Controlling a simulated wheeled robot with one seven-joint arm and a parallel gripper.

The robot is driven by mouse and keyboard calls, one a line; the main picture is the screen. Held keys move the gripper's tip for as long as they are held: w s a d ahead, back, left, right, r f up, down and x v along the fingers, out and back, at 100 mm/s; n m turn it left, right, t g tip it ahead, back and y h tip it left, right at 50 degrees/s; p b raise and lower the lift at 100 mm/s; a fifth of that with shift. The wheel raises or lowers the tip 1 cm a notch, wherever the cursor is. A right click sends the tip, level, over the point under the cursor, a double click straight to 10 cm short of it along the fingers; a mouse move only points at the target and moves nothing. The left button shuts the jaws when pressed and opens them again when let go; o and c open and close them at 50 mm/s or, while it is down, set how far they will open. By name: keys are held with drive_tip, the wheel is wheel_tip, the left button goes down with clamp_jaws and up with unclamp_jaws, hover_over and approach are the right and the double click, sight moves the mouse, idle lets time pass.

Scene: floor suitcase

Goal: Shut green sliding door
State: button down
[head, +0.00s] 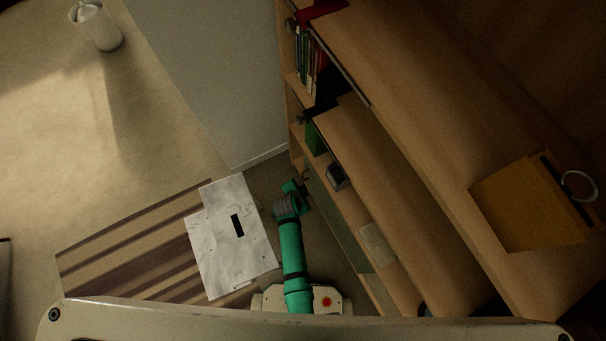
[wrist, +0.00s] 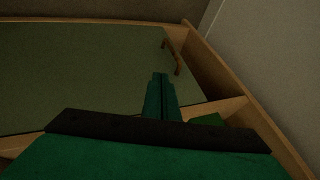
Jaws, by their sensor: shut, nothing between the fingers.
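The green sliding door (wrist: 80,75) is a flat, dull green panel filling the left and middle of the wrist view. In the head view it is a thin greenish strip (head: 338,222) on the low front of the wooden shelf unit. A brown bar handle (wrist: 172,56) is near its right edge in the wrist view. A dark open gap (wrist: 200,72) lies between that edge and the wooden side panel. My gripper (wrist: 160,78) is shut and empty, its fingertips a little below the handle in the picture. I cannot tell whether they touch the door. It also shows in the head view (head: 304,182).
The wooden shelf unit (head: 390,175) holds books (head: 309,62), a dark grey box (head: 337,177) and a green item (head: 314,138). A yellow-brown box (head: 528,205) sits on top. White sheets (head: 220,255) lie on the striped rug (head: 130,250).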

drive_tip(key=w+f, duration=0.8)
idle(0.8)
